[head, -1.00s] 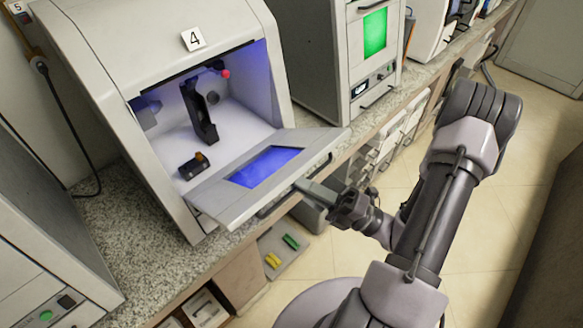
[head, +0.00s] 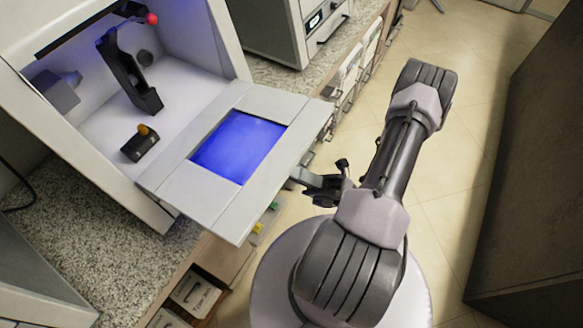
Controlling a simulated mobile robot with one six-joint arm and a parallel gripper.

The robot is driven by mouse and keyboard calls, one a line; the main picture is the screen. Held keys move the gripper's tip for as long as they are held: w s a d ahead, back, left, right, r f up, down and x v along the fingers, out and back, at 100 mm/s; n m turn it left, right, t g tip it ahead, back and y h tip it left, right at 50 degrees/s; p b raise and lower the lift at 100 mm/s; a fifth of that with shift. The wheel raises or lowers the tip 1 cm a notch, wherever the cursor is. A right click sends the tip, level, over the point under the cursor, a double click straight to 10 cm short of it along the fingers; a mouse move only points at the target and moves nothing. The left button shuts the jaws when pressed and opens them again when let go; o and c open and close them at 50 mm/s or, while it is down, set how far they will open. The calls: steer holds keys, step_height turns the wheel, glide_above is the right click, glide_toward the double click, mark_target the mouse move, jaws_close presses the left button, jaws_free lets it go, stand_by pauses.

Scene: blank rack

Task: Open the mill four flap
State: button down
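The mill four flap (head: 180,203) is a pale grey panel with a blue window. It is folded down and out from the front of the mill (head: 208,40), lying about level over the counter edge and the floor. The mill's lit inside shows a black fixture (head: 128,70) with a red ball and a small dark block (head: 140,143) with an orange knob. My gripper (head: 300,175) is at the flap's outer right edge.
A speckled counter (head: 75,250) runs under the mill, with another grey machine (head: 290,30) behind it. Open drawers (head: 195,290) sit below at the front. A dark cabinet (head: 530,180) stands at right.

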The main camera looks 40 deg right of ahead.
steer(key=shift+w+h, duration=0.15)
steer(key=shift+h, duration=0.15)
steer(key=c, duration=1.8)
jaws_free()
steer(key=shift+c, duration=0.2)
steer(key=o, duration=0.3)
steer(key=shift+w+a+f, duration=0.1)
steer(key=shift+w, duration=0.2)
steer(key=shift+s, duration=0.1)
steer(key=v, duration=1.2)
